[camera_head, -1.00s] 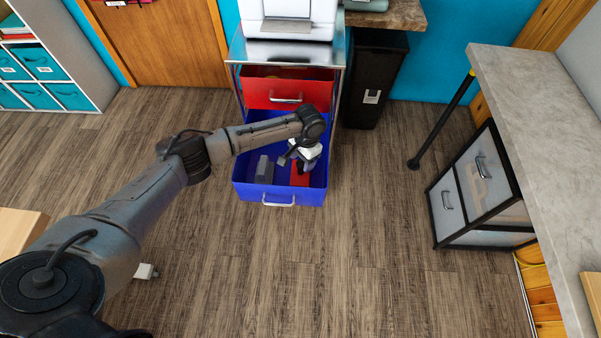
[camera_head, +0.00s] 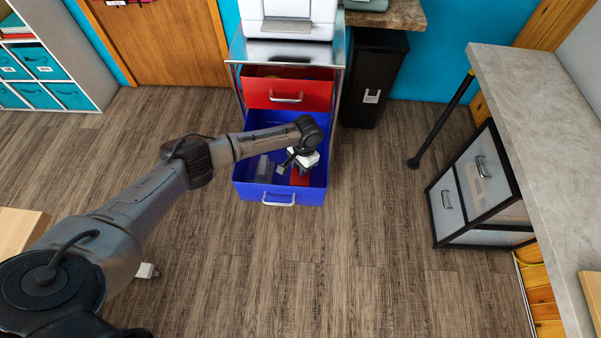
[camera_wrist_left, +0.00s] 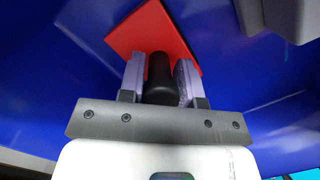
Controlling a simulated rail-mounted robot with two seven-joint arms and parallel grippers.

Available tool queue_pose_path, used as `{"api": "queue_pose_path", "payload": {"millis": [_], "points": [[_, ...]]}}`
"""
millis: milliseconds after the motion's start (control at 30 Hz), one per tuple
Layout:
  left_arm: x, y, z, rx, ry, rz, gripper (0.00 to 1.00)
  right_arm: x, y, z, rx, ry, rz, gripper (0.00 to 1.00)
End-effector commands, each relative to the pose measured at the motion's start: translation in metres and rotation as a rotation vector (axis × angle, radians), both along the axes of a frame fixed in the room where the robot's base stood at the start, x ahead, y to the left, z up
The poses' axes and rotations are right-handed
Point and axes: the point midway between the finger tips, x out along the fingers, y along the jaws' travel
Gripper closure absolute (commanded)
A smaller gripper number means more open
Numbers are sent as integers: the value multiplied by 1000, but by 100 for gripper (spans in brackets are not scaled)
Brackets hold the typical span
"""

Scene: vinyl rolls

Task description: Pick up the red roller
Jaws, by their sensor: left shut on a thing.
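The red roller (camera_head: 299,178) is in the open blue drawer (camera_head: 260,190), partly hidden by my wrist in the head view. In the left wrist view its flat red part (camera_wrist_left: 150,32) lies beyond the fingertips, and its black handle (camera_wrist_left: 160,85) is between the two fingers. My left gripper (camera_wrist_left: 160,72) is shut on that handle, with a finger on each side. In the head view the left gripper (camera_head: 300,164) points down into the drawer. I cannot tell whether the roller touches the drawer floor. My right gripper is not in view.
A grey roller (camera_head: 264,169) lies left of the red one in the same drawer. A red drawer (camera_head: 270,92) stands partly open above and behind. A black bin (camera_head: 372,85) is to the right of the cabinet.

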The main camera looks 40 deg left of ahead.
Motion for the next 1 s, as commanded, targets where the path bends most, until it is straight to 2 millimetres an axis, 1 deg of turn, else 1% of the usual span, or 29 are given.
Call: {"api": "queue_pose_path", "payload": {"millis": [33, 200, 400, 500, 567, 900, 1000], "points": [[0, 0, 0, 0, 0, 0, 81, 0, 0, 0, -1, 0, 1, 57], [0, 0, 0, 0, 0, 0, 98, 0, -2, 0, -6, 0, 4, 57], [0, 0, 1, 0, -1, 0, 98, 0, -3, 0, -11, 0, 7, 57], [1, 0, 5, -1, -2, 0, 98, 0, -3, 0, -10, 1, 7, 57], [1, 0, 12, -2, -4, -1, 98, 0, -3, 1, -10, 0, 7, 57], [1, 0, 69, -1, -5, 0, 98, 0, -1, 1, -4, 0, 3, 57], [1, 0, 83, -1, -4, -1, 98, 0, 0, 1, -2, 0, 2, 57]]}}
